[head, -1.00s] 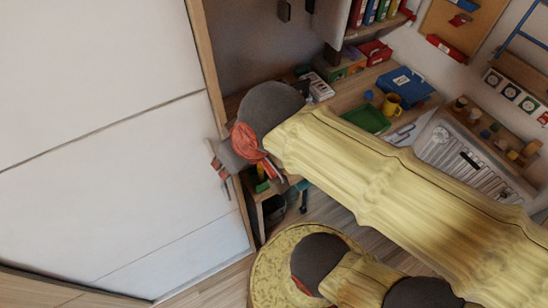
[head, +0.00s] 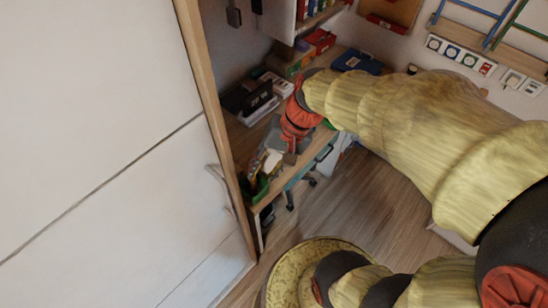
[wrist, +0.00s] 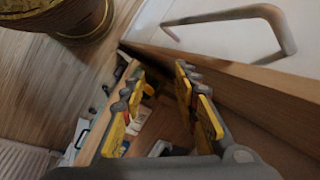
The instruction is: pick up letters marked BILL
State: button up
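My gripper (head: 266,162) is over the near end of the wooden desk (head: 246,138) in the head view, pointing down and left. In the wrist view my gripper (wrist: 160,75) has its two yellow-padded fingers spread apart, with nothing clearly held between them. Pale, paper-like items (wrist: 140,118) show beyond and between the fingers; they may be letters, but no BILL marking is readable. A green holder (head: 257,190) stands at the desk's near corner, partly behind the gripper.
A white door panel with a handle (wrist: 270,25) and its wooden edge (head: 208,95) stand close to the gripper on the left. A black box (head: 240,98) and small stacks (head: 278,84) are on the desk. Open wooden floor (head: 350,200) lies right of it.

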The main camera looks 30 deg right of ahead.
jog(key=w+d+f+m+y, duration=0.2)
jog(key=w+f+m+y, duration=0.3)
jog(key=f, duration=0.3)
jog(key=m+t+h+b, duration=0.1)
jog(key=m+t+h, duration=0.3)
jog(key=m+t, duration=1.2)
send_near(281, 153)
jog(key=w+r+m+g, duration=0.1)
jog(key=r+m+g, duration=0.1)
jog(key=r+m, duration=0.1)
jog(key=w+r+m+g, duration=0.1)
jog(key=r, duration=0.1)
jog(key=shift+w+a+r+g, duration=0.2)
jog(key=shift+w+a+g, duration=0.1)
jog(key=shift+g, duration=0.1)
jog(key=shift+w+d+f+m, duration=0.15)
jog(key=shift+d+f+m, duration=0.1)
jog(key=shift+m, duration=0.15)
jog(key=x, duration=0.2)
jog(key=shift+w+f+b, duration=0.1)
jog(key=shift+w+b, duration=0.2)
jog(key=shift+b, duration=0.05)
jog(key=x, duration=0.2)
jog(key=b+x, duration=0.1)
jog(key=x, duration=0.1)
jog(key=shift+w+a, duration=0.2)
jog(key=shift+w, duration=0.2)
jog(key=shift+c, duration=1.2)
grip_shut()
